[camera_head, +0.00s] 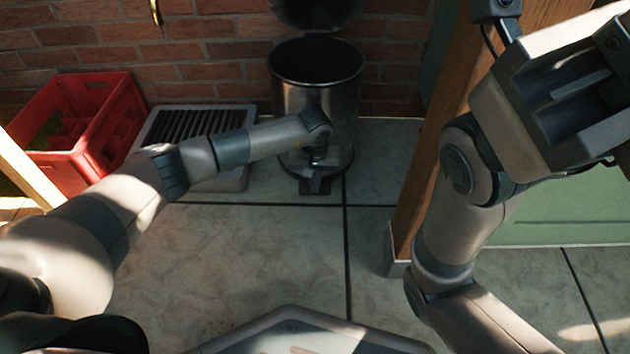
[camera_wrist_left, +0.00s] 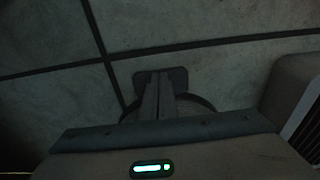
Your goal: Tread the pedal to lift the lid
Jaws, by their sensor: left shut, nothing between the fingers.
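A round metal bin (camera_head: 290,98) stands against the brick wall. Its dark lid (camera_head: 318,12) is up, tilted back, and the bin's mouth is open. The dark pedal (camera_head: 326,187) sits low at the bin's front; it also shows in the left wrist view (camera_wrist_left: 181,79). My left gripper (camera_head: 313,182) points down at the pedal, with its fingers shut and empty. In the left wrist view its fingertips (camera_wrist_left: 160,80) overlap the pedal plate; exact contact is hard to see. My right gripper (camera_head: 580,92) is raised at the upper right, its jaw gap unclear.
A red crate (camera_head: 62,150) and a grey slatted box (camera_head: 160,118) stand left of the bin. A wooden post (camera_head: 418,178) and green panel (camera_head: 560,205) are on the right. The tiled floor (camera_head: 230,250) in front is clear.

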